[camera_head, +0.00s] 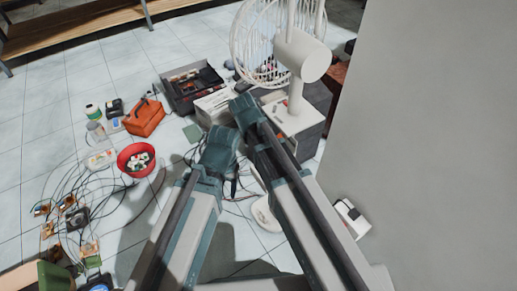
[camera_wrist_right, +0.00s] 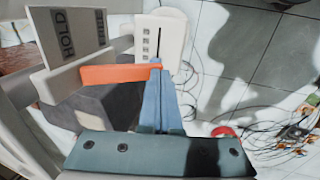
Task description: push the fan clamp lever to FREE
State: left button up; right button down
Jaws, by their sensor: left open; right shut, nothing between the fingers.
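The white fan (camera_head: 302,55) stands on a dark grey box near the right wall. In the right wrist view, a plate (camera_wrist_right: 72,42) reads HOLD on its left part and FREE on its right part. The orange clamp lever (camera_wrist_right: 115,74) lies sideways below this plate. My right gripper (camera_wrist_right: 155,66) is shut and empty, with its fingertips at the lever's right end; contact looks likely but is not certain. The right gripper (camera_head: 243,106) hides the lever in the head view. My left gripper (camera_head: 222,140) is open and empty, left of and below the right one.
A white panel with small buttons (camera_wrist_right: 160,36) stands behind the lever. A red bowl (camera_head: 136,160), an orange bag (camera_head: 145,118), a dark toolbox (camera_head: 192,86) and loose cables lie on the tiled floor to the left. A grey wall (camera_head: 435,130) closes off the right.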

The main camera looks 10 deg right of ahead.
pick_arm(q)
jog(key=shift+r, duration=0.1)
pick_arm(e)
jog(key=shift+r, duration=0.1)
pick_arm(q)
jog(key=shift+r+p, duration=0.1)
jog(key=shift+p, duration=0.2)
jog(key=shift+r+p, duration=0.7)
pick_arm(e)
jog(key=shift+r, duration=0.8)
